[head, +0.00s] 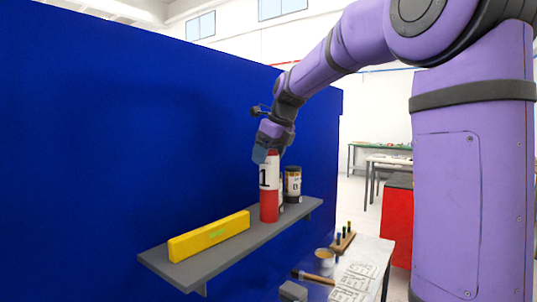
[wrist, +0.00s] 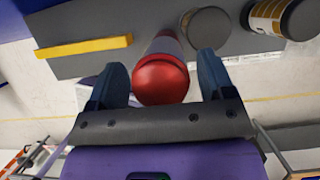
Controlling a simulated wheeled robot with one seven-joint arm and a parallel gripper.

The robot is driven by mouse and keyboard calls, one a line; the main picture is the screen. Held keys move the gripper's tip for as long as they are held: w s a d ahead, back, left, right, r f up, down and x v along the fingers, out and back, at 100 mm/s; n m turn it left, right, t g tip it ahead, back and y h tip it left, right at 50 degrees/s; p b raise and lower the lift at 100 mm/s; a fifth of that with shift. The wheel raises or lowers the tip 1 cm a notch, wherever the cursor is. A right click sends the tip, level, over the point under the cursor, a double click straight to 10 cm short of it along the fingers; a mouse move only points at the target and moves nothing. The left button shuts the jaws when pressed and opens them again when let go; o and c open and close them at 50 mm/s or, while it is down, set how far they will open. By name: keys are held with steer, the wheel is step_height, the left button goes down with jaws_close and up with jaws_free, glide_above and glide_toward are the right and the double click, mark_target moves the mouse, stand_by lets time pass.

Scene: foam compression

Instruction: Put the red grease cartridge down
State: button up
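The red grease cartridge (head: 269,206) has a white label with a black "1" and a red top. It stands upright on the grey shelf (head: 236,246), right of the yellow bar (head: 209,236). My gripper (head: 266,154) is at its top end, fingers pointing down. In the wrist view the cartridge's red cap (wrist: 161,80) is between the two blue fingers of my gripper (wrist: 162,78). A narrow gap shows on each side of it, so the fingers look open. The cartridge's lower part is mostly hidden behind its cap there.
A dark-lidded can (head: 293,184) stands right behind the cartridge, and a grey-topped round container (wrist: 207,28) is close beside it. A blue wall (head: 120,130) backs the shelf. Below right, a table holds a tin (head: 324,260), a brush and a wooden rack (head: 342,241).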

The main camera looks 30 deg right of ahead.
steer(key=shift+r, duration=0.1)
steer(key=v, duration=1.2)
